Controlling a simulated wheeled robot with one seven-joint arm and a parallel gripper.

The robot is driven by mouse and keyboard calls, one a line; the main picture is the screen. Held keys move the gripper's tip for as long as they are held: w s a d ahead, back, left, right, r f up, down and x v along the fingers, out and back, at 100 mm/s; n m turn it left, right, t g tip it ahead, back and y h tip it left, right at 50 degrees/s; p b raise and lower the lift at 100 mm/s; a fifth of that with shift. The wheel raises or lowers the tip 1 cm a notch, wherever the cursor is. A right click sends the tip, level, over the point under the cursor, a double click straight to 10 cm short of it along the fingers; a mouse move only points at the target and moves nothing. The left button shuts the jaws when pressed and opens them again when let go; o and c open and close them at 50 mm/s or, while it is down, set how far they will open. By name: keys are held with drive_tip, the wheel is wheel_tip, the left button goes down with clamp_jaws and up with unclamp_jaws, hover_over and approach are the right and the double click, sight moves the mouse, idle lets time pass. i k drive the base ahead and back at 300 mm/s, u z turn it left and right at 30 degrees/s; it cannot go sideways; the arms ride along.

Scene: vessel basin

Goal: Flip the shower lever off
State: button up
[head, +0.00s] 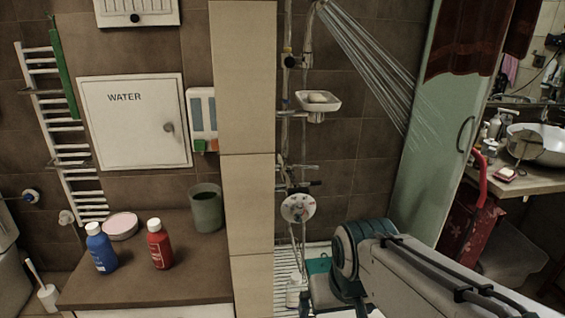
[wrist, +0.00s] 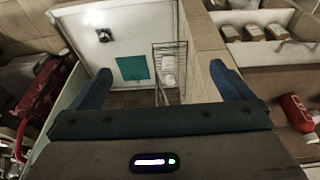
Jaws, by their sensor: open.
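The shower fittings are on the tiled wall behind the beige pillar in the head view. Water (head: 372,70) sprays down to the right from the shower head (head: 320,5). A round dial with coloured marks (head: 298,208) sits on the shower pipe, with small dark-tipped handles (head: 303,184) just above it. I cannot tell which of these is the lever. My gripper (wrist: 160,70) is open and empty in the wrist view, its two blue fingers spread wide above the shower floor. In the head view my arm fills the lower right and my fingers are hidden. The wrist view does not show the dial.
The tiled pillar (head: 248,120) stands left of the shower. A glass panel (head: 440,130) stands to its right. A soap dish (head: 318,101) juts out above the dial. A counter (head: 200,262) with a red bottle (head: 159,245) and blue bottle (head: 101,249) is left. A teal mat (wrist: 133,68) lies below.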

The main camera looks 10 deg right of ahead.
sight(287, 165)
drive_tip(key=k, duration=1.35)
drive_tip(key=z, duration=0.7)
drive_tip(key=i, duration=1.85)
drive_tip(key=u, duration=0.7)
